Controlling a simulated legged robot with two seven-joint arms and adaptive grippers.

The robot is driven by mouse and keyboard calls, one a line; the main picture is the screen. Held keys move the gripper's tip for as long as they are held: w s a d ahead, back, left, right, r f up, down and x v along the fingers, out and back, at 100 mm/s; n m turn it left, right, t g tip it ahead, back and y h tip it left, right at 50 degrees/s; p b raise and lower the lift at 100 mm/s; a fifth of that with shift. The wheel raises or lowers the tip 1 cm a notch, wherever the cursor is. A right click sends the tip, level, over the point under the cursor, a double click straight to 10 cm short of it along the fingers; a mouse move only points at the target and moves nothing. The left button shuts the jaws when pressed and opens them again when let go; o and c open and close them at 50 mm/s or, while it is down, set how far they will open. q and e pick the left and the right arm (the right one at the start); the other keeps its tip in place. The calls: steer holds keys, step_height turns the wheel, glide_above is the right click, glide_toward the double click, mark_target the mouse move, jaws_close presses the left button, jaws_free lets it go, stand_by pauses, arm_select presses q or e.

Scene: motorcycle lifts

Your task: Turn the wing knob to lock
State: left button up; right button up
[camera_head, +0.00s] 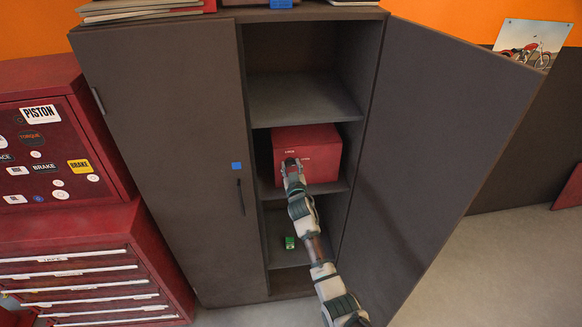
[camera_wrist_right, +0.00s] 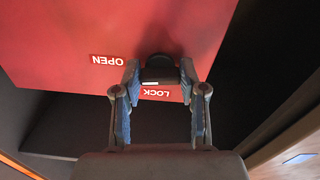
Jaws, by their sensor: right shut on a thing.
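A red box (camera_head: 318,146) stands on a middle shelf in the open half of the grey cabinet. Its front face fills the top of the right wrist view (camera_wrist_right: 60,50). A black wing knob (camera_wrist_right: 160,70) is on that face, with an OPEN label (camera_wrist_right: 106,60) and a LOCK label (camera_wrist_right: 156,93) beside it. My right gripper (camera_wrist_right: 160,78) is shut on the knob, one finger on each side. In the head view my right gripper (camera_head: 291,163) reaches the box front and hides the knob. My left gripper is not in view.
The cabinet's right door (camera_head: 440,130) is swung open and its left door (camera_head: 165,150) is shut. A small green object (camera_head: 289,242) lies on a lower shelf. A red tool chest (camera_head: 75,255) stands at the left.

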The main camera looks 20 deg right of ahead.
steer(key=n, duration=0.4)
steer(key=shift+p, duration=0.4)
steer(key=n, duration=0.4)
steer(key=shift+p, duration=0.35)
steer(key=n+p, duration=0.2)
steer(key=n, duration=0.5)
steer(key=shift+f+n, duration=0.15)
steer(key=shift+n, duration=0.25)
steer(key=shift+s+f, duration=0.1)
steer(key=o, duration=1.1)
steer(key=shift+o, duration=0.2)
